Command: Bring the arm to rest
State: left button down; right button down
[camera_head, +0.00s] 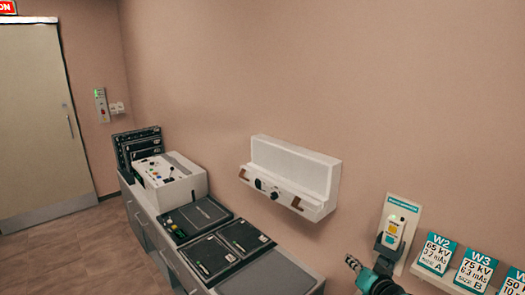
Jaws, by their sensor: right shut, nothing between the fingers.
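My right gripper (354,263) shows at the bottom edge, right of centre, with part of my teal and dark arm behind it. Its fingers are shut with nothing seen between them. It is in front of the wall, to the lower left of a pale wall panel with a coloured device (392,227). Most of my right arm is cut off by the frame. My left gripper and left arm are not in view.
A grey counter (290,277) along the wall carries a white control console (178,187) and several dark flat panels. A white wall unit (293,166) juts out above it. Several teal and white cards (437,255) stand at right. The floor (75,252) at left is clear, before a door (38,125).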

jog(key=s+a+f+n+g+b, duration=0.35)
jog(key=s+a+f, duration=0.45)
jog(key=s+a, duration=0.3)
jog(key=s+d+f+n+g+h+b, duration=0.1)
jog(key=s+f, duration=0.5)
jog(key=s, duration=0.6)
jog(key=shift+d+g+b, duration=0.15)
jog(key=shift+g+b, duration=0.45)
jog(key=shift+g, duration=0.65)
